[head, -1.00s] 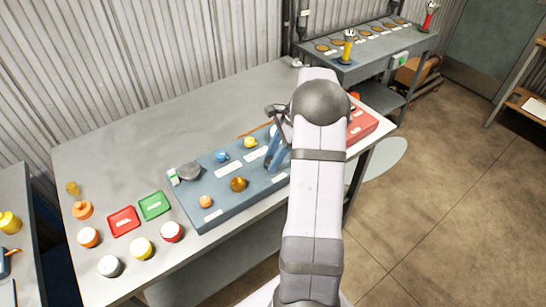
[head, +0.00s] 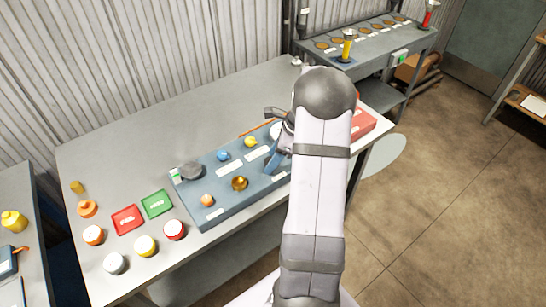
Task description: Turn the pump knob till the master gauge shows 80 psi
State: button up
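A blue-grey panel (head: 222,205) lies on the grey table with several knobs and white labels. On it are a brass knob (head: 240,183), an orange knob (head: 208,200), a blue knob (head: 223,155) and a yellow knob (head: 251,141). A dark grey round part (head: 191,171) sits at its left back corner. I cannot tell which is the pump knob or the master gauge, and no reading is legible. My gripper (head: 272,161) is low over the panel's right part, mostly hidden by my arm. Its opening and any contact are hidden.
A red tray (head: 127,220) and a green tray (head: 157,203) lie left of the panel, near several coloured caps. A red box (head: 364,124) is at the table's right end. A shelf unit (head: 372,45) stands behind. The table's back left (head: 130,145) is clear.

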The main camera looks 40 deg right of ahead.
aim_at(281, 169)
jog(key=shift+r, duration=0.1)
jog(key=b+v, duration=0.1)
jog(key=v, duration=0.6)
jog(key=shift+b, duration=0.4)
jog(key=shift+r, duration=0.1)
